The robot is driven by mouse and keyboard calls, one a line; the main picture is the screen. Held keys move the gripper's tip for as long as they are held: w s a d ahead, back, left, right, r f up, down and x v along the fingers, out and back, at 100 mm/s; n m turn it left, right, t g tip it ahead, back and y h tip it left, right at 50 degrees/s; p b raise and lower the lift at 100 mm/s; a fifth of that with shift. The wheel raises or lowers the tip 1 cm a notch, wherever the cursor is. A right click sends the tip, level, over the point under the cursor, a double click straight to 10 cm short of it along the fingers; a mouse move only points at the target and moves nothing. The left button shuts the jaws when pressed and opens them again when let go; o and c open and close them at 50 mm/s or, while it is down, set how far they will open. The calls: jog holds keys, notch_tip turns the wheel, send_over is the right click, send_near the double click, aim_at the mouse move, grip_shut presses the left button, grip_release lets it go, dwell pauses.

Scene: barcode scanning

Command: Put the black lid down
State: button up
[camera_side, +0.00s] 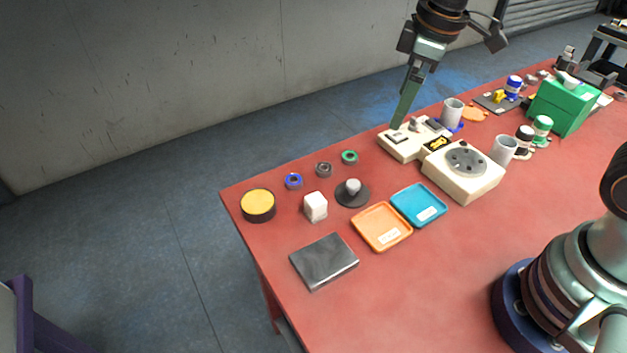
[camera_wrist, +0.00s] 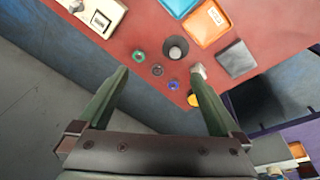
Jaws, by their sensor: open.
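The black lid (camera_side: 353,198) is a round dark disc with a pale knob on top. It lies flat on the red table, left of the blue tray, and shows in the wrist view (camera_wrist: 177,43) beyond my fingertips. My gripper (camera_side: 401,119) is raised near the table's far edge, right of the lid and apart from it. In the wrist view my gripper (camera_wrist: 160,74) has its fingers wide apart with nothing between them.
Near the lid are a white block (camera_side: 316,206), several small rings such as the green one (camera_side: 349,157), a black round tin with a yellow top (camera_side: 258,205), an orange tray (camera_side: 381,227) and a blue tray (camera_side: 419,204). A cream device (camera_side: 462,175) stands right.

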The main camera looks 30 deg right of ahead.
jog(key=s+d+r+m+t, duration=0.3)
jog(key=s+d+r+m, duration=0.1)
jog(key=s+m, duration=0.3)
jog(key=shift+d+m, duration=0.3)
jog(key=shift+d, duration=0.5)
